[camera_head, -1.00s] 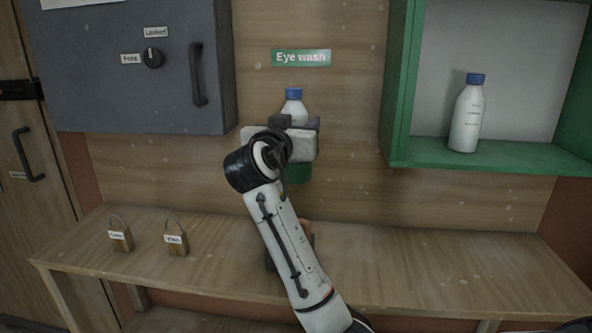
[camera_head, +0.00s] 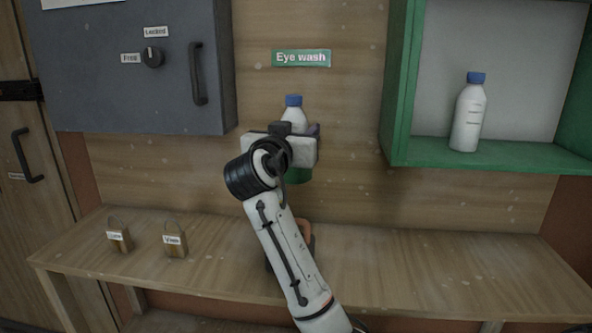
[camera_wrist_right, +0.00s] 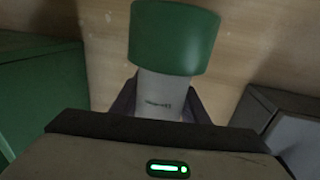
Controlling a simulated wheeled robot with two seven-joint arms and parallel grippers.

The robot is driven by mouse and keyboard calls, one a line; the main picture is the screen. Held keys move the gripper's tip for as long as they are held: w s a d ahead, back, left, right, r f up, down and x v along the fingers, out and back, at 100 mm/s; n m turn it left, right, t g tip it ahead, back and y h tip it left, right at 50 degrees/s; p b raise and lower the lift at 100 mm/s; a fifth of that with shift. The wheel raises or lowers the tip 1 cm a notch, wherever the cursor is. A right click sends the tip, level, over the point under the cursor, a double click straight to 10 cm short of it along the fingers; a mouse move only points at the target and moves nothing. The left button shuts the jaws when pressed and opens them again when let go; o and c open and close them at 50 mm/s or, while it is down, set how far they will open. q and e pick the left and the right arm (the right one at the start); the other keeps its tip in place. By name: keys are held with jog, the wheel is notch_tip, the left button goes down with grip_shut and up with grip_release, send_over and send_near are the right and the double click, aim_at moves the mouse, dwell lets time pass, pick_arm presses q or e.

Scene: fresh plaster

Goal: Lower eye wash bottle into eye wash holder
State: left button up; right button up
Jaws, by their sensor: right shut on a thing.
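The white eye wash bottle (camera_head: 293,117) with a blue cap is upright below the green "Eye wash" sign (camera_head: 301,58). My right gripper (camera_head: 298,131) is shut around it and hides its middle. The green eye wash holder (camera_head: 299,175) shows just below the gripper, partly covered by my arm. In the right wrist view the bottle (camera_wrist_right: 158,92) is between the fingers, and its lower end meets the green holder (camera_wrist_right: 173,38). Its base is hidden by the holder wall, and I cannot tell how deep it sits. My left gripper is in neither view.
A grey cabinet (camera_head: 135,85) hangs at the left and a green-framed shelf box (camera_head: 398,95) at the right, holding a second bottle (camera_head: 468,115). Two brass padlocks (camera_head: 119,238) (camera_head: 175,243) stand on the wooden bench (camera_head: 430,265). An orange-handled object (camera_head: 306,229) is partly behind my arm.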

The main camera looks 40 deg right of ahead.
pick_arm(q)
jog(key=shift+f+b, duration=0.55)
pick_arm(e)
jog(key=shift+f, duration=0.7)
jog(key=o, duration=1.3)
jog(key=shift+o, duration=0.2)
jog(key=shift+s+a, duration=0.1)
jog(key=shift+a, duration=0.1)
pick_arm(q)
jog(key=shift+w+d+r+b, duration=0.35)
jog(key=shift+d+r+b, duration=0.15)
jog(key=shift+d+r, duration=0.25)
pick_arm(e)
jog(key=v, duration=1)
